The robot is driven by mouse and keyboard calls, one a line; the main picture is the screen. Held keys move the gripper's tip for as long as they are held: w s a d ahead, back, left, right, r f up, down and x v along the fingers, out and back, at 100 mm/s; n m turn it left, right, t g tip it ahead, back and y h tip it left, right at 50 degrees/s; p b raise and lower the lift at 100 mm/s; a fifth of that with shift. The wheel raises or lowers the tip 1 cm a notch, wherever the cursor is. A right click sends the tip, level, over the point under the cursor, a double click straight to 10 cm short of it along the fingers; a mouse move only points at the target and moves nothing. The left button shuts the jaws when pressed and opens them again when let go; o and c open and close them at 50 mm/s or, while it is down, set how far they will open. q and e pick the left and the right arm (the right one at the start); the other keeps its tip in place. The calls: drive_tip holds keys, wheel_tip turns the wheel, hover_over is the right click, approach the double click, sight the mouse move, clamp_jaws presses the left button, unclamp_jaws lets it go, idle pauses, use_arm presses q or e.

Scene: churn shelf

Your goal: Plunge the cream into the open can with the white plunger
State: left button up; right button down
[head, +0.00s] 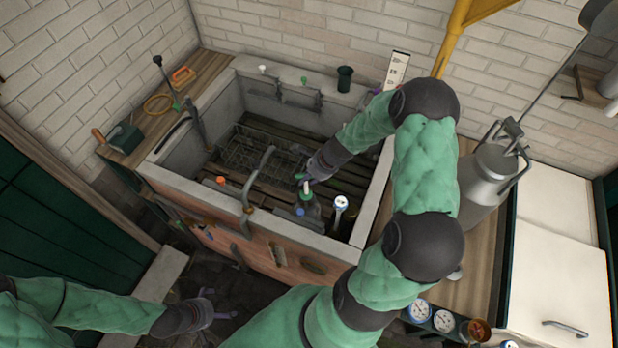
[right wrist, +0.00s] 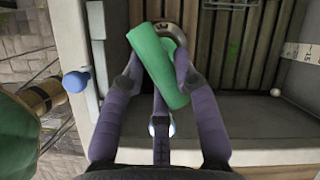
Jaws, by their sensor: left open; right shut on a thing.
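My right gripper (head: 308,180) reaches down into the stone sink. In the right wrist view, its purple fingers (right wrist: 158,68) are shut on a green cylinder (right wrist: 155,58), which is tilted. A metal ring shows just beyond the cylinder's top; I cannot tell if they are joined. My left gripper (head: 207,314) is open and empty, low in front of the sink. A grey metal can (head: 483,188) with a clamp-like top stands on the right counter; I cannot tell whether it is open. I cannot make out a white plunger or the cream for sure.
The stone sink (head: 172,181) has a slatted floor, a wire rack (head: 250,150) and a curved tap (head: 262,175). A blue knob (right wrist: 76,82) shows at its edge. A dark cup (head: 344,78) stands on the back ledge. Gauges (head: 443,320) are at the lower right.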

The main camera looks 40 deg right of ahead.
wheel_tip(320, 180, down, 6)
drive_tip(key=b, duration=0.5)
idle(0.4)
wheel_tip(320, 180, up, 6)
drive_tip(key=p, duration=0.5)
drive_tip(key=shift+r+p, duration=0.1)
drive_tip(key=shift+p, duration=0.2)
idle(0.4)
